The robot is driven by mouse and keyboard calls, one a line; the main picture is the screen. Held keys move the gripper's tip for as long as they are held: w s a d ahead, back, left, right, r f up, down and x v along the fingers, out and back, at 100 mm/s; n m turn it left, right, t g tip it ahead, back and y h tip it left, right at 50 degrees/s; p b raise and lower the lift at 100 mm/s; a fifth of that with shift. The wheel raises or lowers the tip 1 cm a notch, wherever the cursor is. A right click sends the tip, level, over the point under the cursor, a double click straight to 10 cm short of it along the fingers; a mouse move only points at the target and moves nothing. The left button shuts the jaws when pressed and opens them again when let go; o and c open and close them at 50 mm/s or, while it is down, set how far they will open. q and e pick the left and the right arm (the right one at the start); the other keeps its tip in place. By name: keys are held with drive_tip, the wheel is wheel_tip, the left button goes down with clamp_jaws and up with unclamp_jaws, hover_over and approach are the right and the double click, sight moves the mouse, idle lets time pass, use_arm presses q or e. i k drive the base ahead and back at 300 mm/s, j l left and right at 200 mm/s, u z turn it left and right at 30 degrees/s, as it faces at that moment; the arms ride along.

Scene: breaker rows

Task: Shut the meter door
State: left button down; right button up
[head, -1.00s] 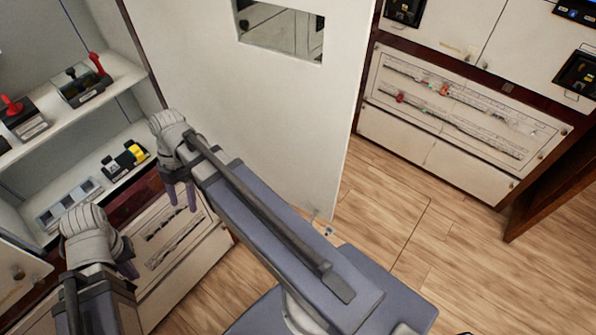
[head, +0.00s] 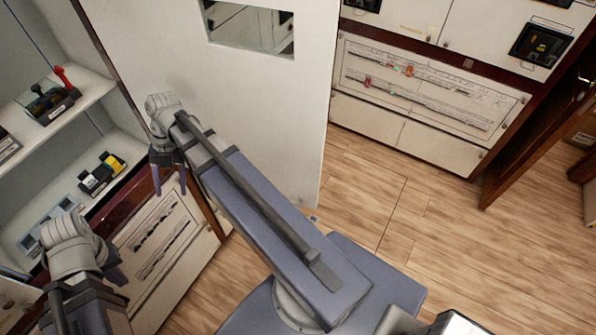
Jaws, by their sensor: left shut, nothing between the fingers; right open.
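The meter door (head: 250,115) is a large white panel with a rectangular window (head: 250,27) near its top. It stands open, swung out from the shelved cabinet on the left. My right gripper (head: 168,182) is open and empty, with its fingers pointing down in front of the door's left part and the cabinet's lower edge. Whether it touches the door cannot be told. My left gripper (head: 117,276) is shut and empty at the lower left, in front of the cabinet's lower panel.
The cabinet's shelves (head: 70,118) hold black breakers with red and yellow handles. Another cabinet (head: 425,95) stands beyond the door, with an open brown door (head: 530,140) at its right. Wooden floor (head: 400,225) is clear at the middle and right.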

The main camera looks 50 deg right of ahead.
sight(273, 107)
drive_tip(key=j+z, duration=0.9)
drive_tip(key=k+z, duration=0.2)
drive_tip(key=z, duration=0.45)
drive_tip(key=i+l+z, duration=0.1)
drive_tip(key=i+l, duration=0.3)
drive_tip(key=l, duration=0.15)
drive_tip(key=i+l+u, duration=0.1)
drive_tip(key=l+u, duration=0.45)
drive_tip(key=i+l, duration=0.05)
drive_tip(key=l, duration=0.1)
